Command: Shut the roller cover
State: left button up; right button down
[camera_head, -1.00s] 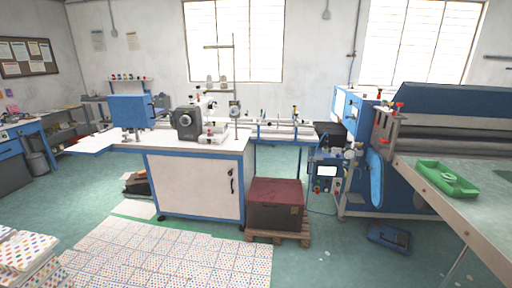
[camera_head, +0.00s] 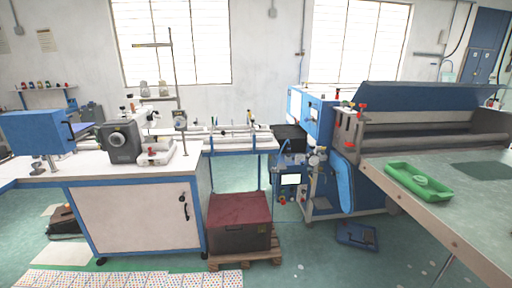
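The large blue roller machine stands at the right in the head view. Its long blue roller cover (camera_head: 430,97) is raised and tilted above the grey rollers (camera_head: 435,140), which show in the gap below it. The machine's end plate (camera_head: 347,132) carries red knobs. Neither of my grippers is in view.
A metal-edged table (camera_head: 462,205) with a green tray (camera_head: 418,181) stands in front of the rollers. A sewing bench (camera_head: 135,218) is at the left, with a dark red-topped box (camera_head: 240,222) on a pallet beside it. A blue pedal (camera_head: 358,234) lies on the floor. Green floor is open at the centre.

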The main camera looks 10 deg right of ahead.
aim_at(379, 95)
jog(key=i+z, duration=0.3)
jog(key=i, duration=0.2)
jog(key=i+j+z, duration=0.1)
jog(key=i+z, duration=0.2)
jog(key=i, duration=0.2)
jog(key=i+j+z, duration=0.3)
jog(key=i, duration=0.2)
